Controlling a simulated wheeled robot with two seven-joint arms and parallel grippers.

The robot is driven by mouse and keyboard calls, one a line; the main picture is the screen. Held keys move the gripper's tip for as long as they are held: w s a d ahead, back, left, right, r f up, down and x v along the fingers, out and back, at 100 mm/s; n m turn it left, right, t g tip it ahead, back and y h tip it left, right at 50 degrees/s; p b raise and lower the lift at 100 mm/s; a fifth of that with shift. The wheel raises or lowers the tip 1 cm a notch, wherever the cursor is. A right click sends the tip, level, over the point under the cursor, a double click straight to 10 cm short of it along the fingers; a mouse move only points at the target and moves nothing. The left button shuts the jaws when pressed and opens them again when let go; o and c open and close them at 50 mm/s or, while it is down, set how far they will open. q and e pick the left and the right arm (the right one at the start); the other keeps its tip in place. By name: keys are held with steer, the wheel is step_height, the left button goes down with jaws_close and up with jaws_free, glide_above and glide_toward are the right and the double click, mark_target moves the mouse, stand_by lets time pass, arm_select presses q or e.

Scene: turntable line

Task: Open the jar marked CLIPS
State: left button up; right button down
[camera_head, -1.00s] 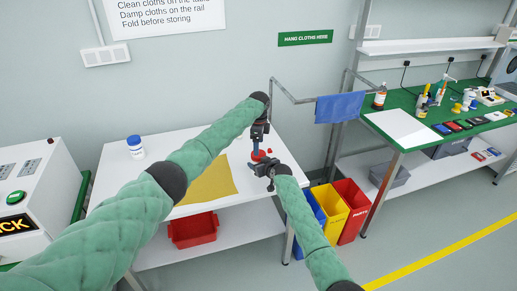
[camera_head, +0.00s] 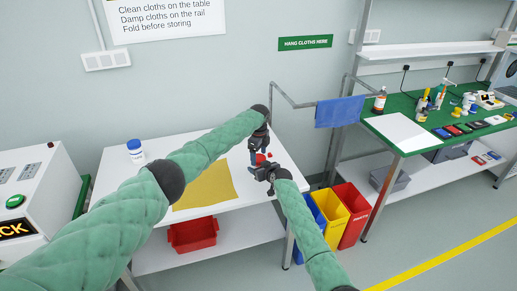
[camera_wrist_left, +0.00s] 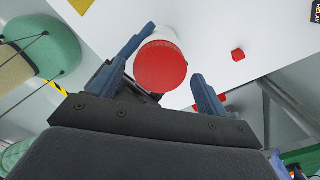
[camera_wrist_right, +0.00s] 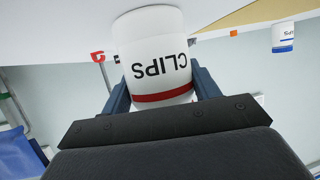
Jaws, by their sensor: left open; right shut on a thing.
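The CLIPS jar (camera_wrist_right: 155,60) is white with a red lid and appears upside down in the right wrist view. My right gripper (camera_head: 263,172) is shut on it, with fingers on both sides of the jar. My left gripper (camera_wrist_left: 170,65) is open over the jar from above. Its fingers stand either side of the red lid (camera_wrist_left: 160,66), with a clear gap on the right-hand finger. The lid sits on the white jar. In the head view the jar is mostly hidden by the grippers, and my left gripper (camera_head: 256,150) is just above it.
A blue-lidded jar (camera_head: 135,150) stands at the left of the white table (camera_head: 215,143). A yellow cloth (camera_head: 205,188) lies near the middle. A small red block (camera_wrist_left: 237,55) lies near the jar. A rail with a blue cloth (camera_head: 340,110) and bins (camera_head: 350,210) are to the right.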

arm_select(q)
steer(key=shift+f, duration=0.55)
steer(key=c, duration=1)
steer(key=shift+n, duration=1.6)
steer(key=o, duration=1.1)
steer(key=shift+c, duration=0.2)
steer(key=shift+r, duration=0.1)
